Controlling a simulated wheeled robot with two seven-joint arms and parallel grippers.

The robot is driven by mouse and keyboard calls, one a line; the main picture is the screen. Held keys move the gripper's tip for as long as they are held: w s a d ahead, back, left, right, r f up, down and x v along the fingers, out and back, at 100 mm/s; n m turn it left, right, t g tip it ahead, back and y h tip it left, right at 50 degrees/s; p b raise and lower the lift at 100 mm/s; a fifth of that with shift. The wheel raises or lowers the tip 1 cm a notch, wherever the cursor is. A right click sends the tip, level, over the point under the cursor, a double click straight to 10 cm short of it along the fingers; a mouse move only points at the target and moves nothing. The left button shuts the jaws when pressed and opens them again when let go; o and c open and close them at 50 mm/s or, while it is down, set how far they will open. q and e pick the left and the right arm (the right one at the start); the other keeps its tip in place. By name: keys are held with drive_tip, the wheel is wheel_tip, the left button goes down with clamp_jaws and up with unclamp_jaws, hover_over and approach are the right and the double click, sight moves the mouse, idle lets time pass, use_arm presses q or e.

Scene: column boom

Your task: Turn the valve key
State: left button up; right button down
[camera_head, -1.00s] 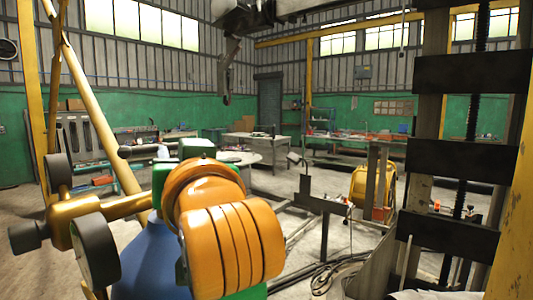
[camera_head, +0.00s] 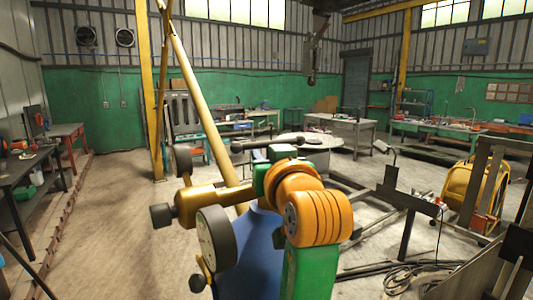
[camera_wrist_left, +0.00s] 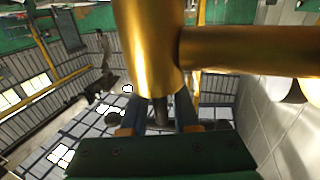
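A blue cylinder (camera_head: 252,245) stands low in the middle of the head view, with a brass regulator (camera_head: 198,203) and round gauges on it. A dark bar (camera_head: 262,143) with a round end, possibly the valve key, shows above it. My left arm comes up in front in orange and green and hides part of the cylinder top. My left gripper (camera_head: 282,154) is at the bar, mostly hidden. In the left wrist view, a brass body (camera_wrist_left: 152,45) covers its fingertips. A dark stem (camera_wrist_left: 161,113) lies between the blue fingers; whether they press on it is unclear.
A yellow pole (camera_head: 205,105) leans behind the cylinder. A dark metal frame (camera_head: 405,205) and a yellow machine (camera_head: 462,195) stand to the right, with cables (camera_head: 425,272) on the floor. Workbenches line the walls. The floor at left is open.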

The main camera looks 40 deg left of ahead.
use_arm(q)
clamp_jaws()
drive_tip(key=shift+s+a+n+g+y, duration=0.15)
drive_tip(key=shift+s+n+g+y, duration=0.05)
drive_tip(key=shift+n+g+y, duration=0.6)
drive_tip(key=shift+o, duration=2.2)
unclamp_jaws()
drive_tip(key=shift+d+f, duration=0.1)
drive_tip(key=shift+d, duration=0.1)
drive_tip(key=b+v, duration=0.4)
drive_tip(key=v, duration=0.2)
drive_tip(key=shift+s+d, duration=0.15)
drive_tip(key=shift+s+d+r, duration=0.15)
drive_tip(key=shift+d+r, duration=0.05)
drive_tip(key=shift+r, duration=0.05)
drive_tip(key=shift+a, duration=0.2)
